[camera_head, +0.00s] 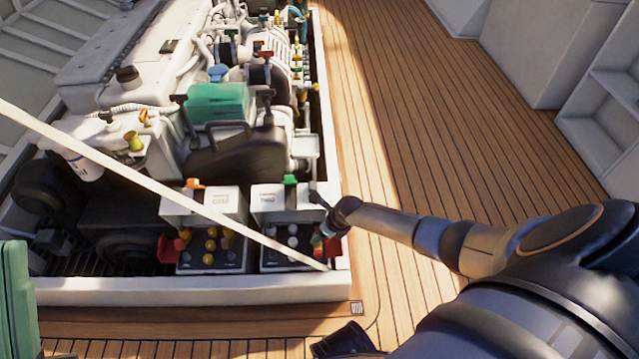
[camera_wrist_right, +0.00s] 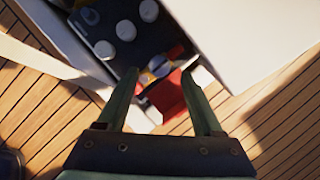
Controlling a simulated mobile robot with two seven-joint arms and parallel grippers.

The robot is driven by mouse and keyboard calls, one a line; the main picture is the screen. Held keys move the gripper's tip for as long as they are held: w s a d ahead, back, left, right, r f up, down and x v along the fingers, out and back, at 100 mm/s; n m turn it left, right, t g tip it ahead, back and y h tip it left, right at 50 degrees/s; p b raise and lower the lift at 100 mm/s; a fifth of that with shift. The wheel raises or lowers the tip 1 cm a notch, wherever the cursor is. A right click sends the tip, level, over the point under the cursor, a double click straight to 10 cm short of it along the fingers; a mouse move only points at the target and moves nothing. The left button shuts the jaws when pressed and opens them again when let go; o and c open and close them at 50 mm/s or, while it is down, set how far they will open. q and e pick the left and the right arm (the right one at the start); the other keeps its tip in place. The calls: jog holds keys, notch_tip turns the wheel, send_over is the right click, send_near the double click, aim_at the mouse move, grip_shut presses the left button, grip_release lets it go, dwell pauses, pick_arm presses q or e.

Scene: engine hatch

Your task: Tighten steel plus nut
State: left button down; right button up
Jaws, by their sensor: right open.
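In the right wrist view a small silver round piece (camera_wrist_right: 160,66), seemingly the steel nut, sits beside a red block (camera_wrist_right: 170,97) at the corner of a battery-like box (camera_wrist_right: 112,20). Its exact form is too small to tell. My right gripper (camera_wrist_right: 158,76) is open, its two green fingers spread on either side of the nut and red block. I cannot tell whether they touch. In the head view my right gripper (camera_head: 326,236) is at the right side of the near box (camera_head: 289,203), where it hides the nut. My left gripper is not in view.
A second box (camera_head: 203,208) with yellow caps stands to the left. A white beam (camera_head: 150,170) crosses diagonally in front of the boxes. The engine (camera_head: 170,70) fills the hatch behind, and the white hatch rim (camera_head: 200,290) borders it. Wooden deck (camera_head: 420,110) lies clear at right.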

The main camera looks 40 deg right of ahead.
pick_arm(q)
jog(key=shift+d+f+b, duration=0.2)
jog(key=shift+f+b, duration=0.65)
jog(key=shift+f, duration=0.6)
pick_arm(e)
jog(key=shift+x, duration=1.5)
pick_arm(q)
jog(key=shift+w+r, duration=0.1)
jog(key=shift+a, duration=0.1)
pick_arm(e)
grip_shut()
